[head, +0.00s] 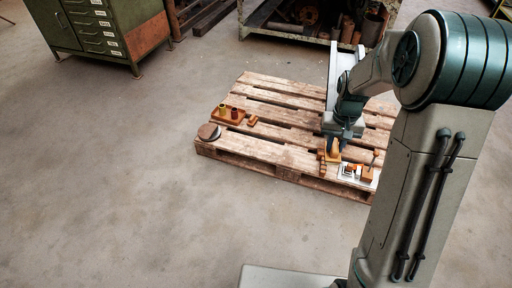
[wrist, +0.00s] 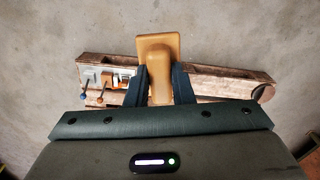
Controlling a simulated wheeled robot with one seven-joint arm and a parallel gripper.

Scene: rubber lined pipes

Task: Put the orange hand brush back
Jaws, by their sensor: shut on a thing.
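My gripper (wrist: 162,88) is shut on the orange hand brush (wrist: 160,48), a tan-orange piece with a broad end reaching out past the fingertips. In the wrist view the fingers stand on either side of its narrower part. In the head view my gripper (head: 338,144) is low over the front right part of the wooden pallet (head: 260,157), with the brush (head: 331,155) small and partly hidden there. I cannot tell whether the brush touches the pallet. Its bristles do not show clearly.
A white tray (head: 348,176) with small orange and dark items lies right of my gripper at the pallet's front edge. A brown tray (head: 228,121) with two cups and a round brown-topped object (head: 209,132) sit at the left. A green cabinet (head: 100,30) stands behind; left floor is clear.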

